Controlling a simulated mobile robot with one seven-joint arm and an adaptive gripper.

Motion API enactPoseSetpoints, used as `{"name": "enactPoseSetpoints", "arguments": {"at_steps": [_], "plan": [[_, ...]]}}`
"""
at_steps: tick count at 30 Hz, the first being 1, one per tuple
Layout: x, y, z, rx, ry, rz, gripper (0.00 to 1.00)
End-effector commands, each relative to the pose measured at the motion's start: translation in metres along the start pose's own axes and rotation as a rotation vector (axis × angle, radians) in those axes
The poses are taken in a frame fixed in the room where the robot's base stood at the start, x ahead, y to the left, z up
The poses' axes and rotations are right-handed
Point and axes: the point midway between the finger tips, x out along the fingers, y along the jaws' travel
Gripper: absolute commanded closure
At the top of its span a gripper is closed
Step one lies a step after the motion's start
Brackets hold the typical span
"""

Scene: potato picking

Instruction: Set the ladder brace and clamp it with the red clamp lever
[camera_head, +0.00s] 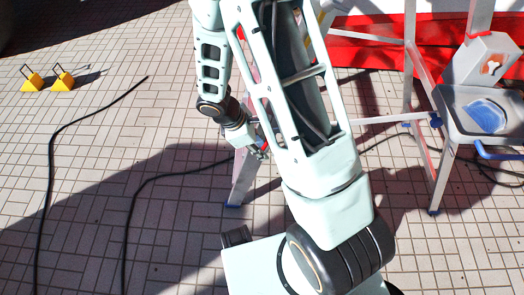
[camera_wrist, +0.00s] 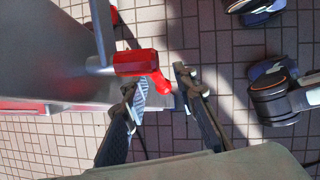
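The aluminium ladder (camera_head: 418,75) stands at the right in the head view, partly hidden behind my arm. A thin crossbar (camera_head: 385,120) runs between its legs; I cannot tell whether it is the brace. The red clamp lever (camera_wrist: 136,63) shows in the wrist view beside a metal bar (camera_wrist: 101,28), with its rounded end pointing down and right. My gripper (camera_wrist: 156,80) is open, with the lever's end between or just above its two fingertips; contact cannot be told. In the head view my gripper (camera_head: 258,148) is small beside a ladder leg, and the lever is hidden.
Black cables (camera_head: 52,160) cross the tiled floor. Two yellow wedge-like things (camera_head: 63,81) lie far left. A red panel (camera_head: 372,50) stands behind the ladder. The left floor is mostly clear.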

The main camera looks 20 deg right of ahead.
Motion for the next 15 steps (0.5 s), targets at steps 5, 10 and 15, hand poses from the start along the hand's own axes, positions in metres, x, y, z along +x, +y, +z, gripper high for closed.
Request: {"name": "enactPoseSetpoints", "arguments": {"at_steps": [5, 10, 15], "plan": [[0.0109, 0.0002, -0.0005, 0.001, 0.001, 0.001, 0.74], [0.0113, 0.0004, -0.0002, 0.001, 0.001, 0.001, 0.74], [0.0111, 0.0003, -0.0002, 0.001, 0.001, 0.001, 0.83]]}}
